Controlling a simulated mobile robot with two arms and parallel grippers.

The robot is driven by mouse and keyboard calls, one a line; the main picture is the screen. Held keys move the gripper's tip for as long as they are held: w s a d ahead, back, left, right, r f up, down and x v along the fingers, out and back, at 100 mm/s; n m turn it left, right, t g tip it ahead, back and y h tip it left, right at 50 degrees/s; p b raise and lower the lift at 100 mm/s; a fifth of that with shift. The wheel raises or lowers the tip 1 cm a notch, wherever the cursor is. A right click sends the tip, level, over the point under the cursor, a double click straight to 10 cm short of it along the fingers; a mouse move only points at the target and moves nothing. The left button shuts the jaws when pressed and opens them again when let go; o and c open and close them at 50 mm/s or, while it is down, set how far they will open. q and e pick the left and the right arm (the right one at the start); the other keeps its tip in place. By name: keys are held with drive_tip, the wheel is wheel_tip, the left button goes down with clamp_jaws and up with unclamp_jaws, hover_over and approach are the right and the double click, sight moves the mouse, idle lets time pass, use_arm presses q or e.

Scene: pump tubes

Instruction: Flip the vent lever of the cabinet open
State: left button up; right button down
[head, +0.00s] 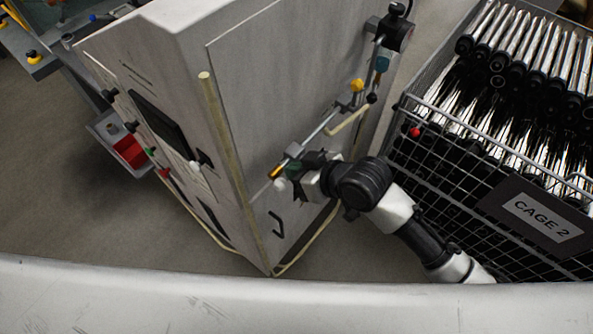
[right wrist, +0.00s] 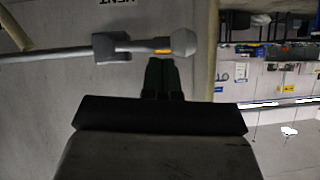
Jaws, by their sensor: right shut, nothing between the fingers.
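The cabinet (head: 265,75) is a tall light-grey box in the middle of the head view. The vent lever, a thin metal bar with an orange band and a pale round knob (head: 281,184), lies along its right-hand face. In the right wrist view the lever (right wrist: 75,53) runs across the upper left, ending in its knob (right wrist: 184,43), below upside-down lettering that reads as VENT. My right gripper (head: 292,173) is shut and empty. Its fingertips (right wrist: 162,60) are right beside the bar near the orange band; I cannot tell whether they touch. My left gripper is out of view.
A wire cage (head: 455,135) labelled CAGE 2, full of metal tubes, stands close on the right of my right arm. A black handle (head: 277,225) sits low on the cabinet face. Fittings and a valve (head: 390,32) are higher up. Open floor lies left of the cabinet.

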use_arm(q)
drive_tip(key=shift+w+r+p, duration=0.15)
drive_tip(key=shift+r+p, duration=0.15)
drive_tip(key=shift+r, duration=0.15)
use_arm(e)
drive_tip(key=shift+a+f, duration=0.1)
drive_tip(key=shift+f, duration=0.35)
drive_tip(key=shift+f, duration=0.1)
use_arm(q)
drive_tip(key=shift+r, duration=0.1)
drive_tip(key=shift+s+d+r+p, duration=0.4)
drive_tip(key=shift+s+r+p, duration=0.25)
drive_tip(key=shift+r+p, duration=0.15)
use_arm(e)
drive_tip(key=a+r+v, duration=0.2)
drive_tip(key=v, duration=1.1)
drive_tip(key=shift+r, duration=0.2)
